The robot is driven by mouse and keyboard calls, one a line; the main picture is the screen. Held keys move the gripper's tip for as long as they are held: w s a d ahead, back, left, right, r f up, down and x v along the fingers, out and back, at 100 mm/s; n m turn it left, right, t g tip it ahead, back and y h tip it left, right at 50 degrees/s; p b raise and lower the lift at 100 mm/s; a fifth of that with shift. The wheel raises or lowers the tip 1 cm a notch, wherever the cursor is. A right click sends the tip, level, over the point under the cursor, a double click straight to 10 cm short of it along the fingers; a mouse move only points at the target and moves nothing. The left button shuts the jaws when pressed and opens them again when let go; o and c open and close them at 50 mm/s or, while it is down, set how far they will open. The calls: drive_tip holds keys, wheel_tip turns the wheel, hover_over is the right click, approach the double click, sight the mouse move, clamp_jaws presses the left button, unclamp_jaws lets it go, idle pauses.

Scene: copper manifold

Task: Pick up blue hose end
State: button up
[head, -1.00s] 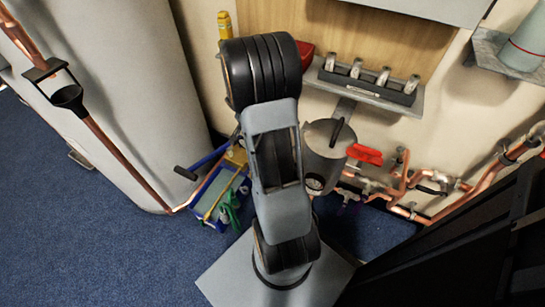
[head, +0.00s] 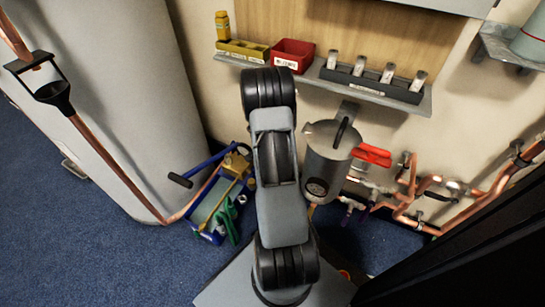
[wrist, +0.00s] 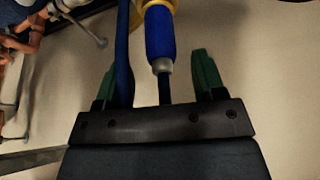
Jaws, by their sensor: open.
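In the wrist view a blue hose end (wrist: 160,35) with a grey metal collar and a thin dark stem points down between the fingers of my gripper (wrist: 155,68). A yellow part (wrist: 160,4) sits at its upper end. My gripper is open, with one green finger on each side and a visible gap at the right finger. A second blue length of hose (wrist: 122,50) runs beside the left finger; I cannot tell whether it touches. In the head view my arm hides the gripper and hose end.
Copper pipes (head: 425,190) and a grey canister (head: 328,160) stand right of my arm. A wall shelf (head: 320,82) carries a red bin (head: 292,55) and a black rack (head: 372,82). Blue carpet (head: 60,250) is clear at far left.

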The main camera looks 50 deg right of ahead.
drive_tip(key=shift+b+x, duration=0.7)
drive_tip(key=shift+x, duration=1.6)
drive_tip(key=c, duration=1.1)
